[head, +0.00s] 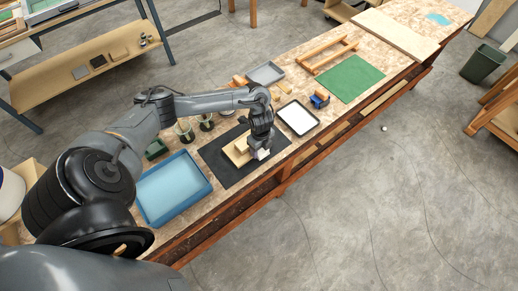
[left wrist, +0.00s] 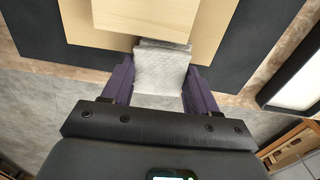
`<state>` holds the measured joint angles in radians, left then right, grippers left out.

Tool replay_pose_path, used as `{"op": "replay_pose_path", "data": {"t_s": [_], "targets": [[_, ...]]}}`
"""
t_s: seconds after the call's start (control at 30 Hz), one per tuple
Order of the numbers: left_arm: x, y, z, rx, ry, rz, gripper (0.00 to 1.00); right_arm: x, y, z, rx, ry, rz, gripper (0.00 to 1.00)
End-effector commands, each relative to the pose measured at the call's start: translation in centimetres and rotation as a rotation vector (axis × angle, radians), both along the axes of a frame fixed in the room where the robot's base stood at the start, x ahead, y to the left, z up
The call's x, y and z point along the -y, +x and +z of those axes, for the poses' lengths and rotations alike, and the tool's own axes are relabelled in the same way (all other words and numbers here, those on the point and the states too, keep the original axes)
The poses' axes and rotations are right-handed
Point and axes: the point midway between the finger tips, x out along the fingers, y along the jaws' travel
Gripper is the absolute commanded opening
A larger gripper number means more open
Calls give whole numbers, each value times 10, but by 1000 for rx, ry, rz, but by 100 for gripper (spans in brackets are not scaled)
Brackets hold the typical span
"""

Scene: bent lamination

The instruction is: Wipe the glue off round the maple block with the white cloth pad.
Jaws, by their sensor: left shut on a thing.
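My left gripper (left wrist: 160,88) is shut on the white cloth pad (left wrist: 160,70), which sits between its two purple-grey fingers. In the left wrist view the pad's far edge is right by the near side of the maple block (left wrist: 145,18); I cannot tell whether they touch. The block rests on a wider, flat pale wood piece (left wrist: 212,28). In the head view my left gripper (head: 262,148) is over the black mat (head: 215,160), at the right side of the pale wood (head: 238,152). I cannot make out any glue. My right gripper is not in view.
A blue tray (head: 172,190) stands left of the mat. A dark-rimmed tray with a white inside (head: 298,118) lies right of it. Several jars stand behind the mat. A green mat (head: 348,79) and a wooden frame (head: 328,54) lie farther along the bench.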

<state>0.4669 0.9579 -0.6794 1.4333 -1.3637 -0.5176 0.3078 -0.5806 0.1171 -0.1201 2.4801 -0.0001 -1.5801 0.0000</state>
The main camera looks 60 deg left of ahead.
Motion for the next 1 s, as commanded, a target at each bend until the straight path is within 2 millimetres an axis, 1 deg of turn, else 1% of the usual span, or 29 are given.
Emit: {"op": "replay_pose_path", "data": {"t_s": [0.4, 0.63, 1.0], "targets": [[2, -16, 1, -4, 0, 1, 34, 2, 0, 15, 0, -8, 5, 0], [3, -20, 1, -3, 1, 1, 34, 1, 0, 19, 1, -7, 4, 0], [5, -32, 3, -2, 1, 1, 34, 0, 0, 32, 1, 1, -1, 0]]}}
